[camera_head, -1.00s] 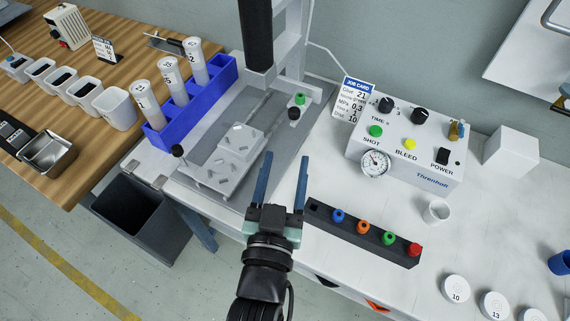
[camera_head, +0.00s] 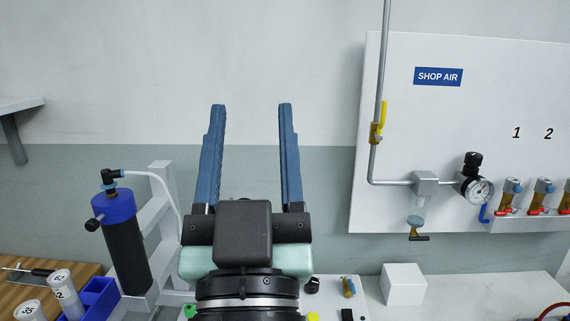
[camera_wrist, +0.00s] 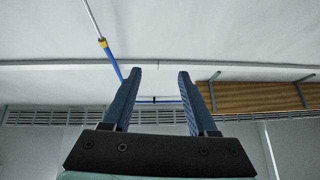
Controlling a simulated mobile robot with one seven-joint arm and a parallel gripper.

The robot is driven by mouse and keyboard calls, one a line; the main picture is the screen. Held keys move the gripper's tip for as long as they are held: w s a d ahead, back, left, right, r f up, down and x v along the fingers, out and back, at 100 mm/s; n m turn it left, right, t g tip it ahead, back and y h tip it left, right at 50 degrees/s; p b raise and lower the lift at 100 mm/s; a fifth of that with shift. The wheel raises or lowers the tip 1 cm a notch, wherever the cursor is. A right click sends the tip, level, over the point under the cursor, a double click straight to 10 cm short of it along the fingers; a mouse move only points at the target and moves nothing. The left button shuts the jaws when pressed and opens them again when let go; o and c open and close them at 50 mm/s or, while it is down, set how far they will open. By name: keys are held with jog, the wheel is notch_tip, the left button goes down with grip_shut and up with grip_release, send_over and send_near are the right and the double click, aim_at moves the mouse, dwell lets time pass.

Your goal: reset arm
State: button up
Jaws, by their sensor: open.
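My gripper (camera_head: 248,150) is raised upright in front of the wall in the head view. Its two blue fingers are apart, with nothing between them. In the wrist view my gripper (camera_wrist: 156,92) is also open and empty, pointing toward the ceiling and upper wall. My wrist and gripper body hide part of the bench behind them.
A black cylinder with a blue cap (camera_head: 127,240) stands on a grey frame (camera_head: 165,210) to the left. A white panel (camera_head: 460,140) with a SHOP AIR sign, pipe, gauge and valves is on the right wall. A white box (camera_head: 403,284) stands on the bench. A blue rack (camera_head: 97,296) is lower left.

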jog(key=s+d+r+t+h, duration=0.1)
jog(key=s+d+r, duration=0.15)
jog(key=r, duration=0.25)
jog(key=s+d+r+t, duration=0.1)
jog(key=s+r+t, duration=0.15)
jog(key=r, duration=0.25)
notch_tip(320, 180, up, 17)
jog(key=g+p, duration=0.1)
jog(key=p, duration=1.6)
jog(key=shift+s+a+r+m+p, duration=0.2)
jog(key=shift+a+m+p, duration=0.1)
jog(key=shift+a+p, duration=0.1)
jog(key=shift+f, duration=0.1)
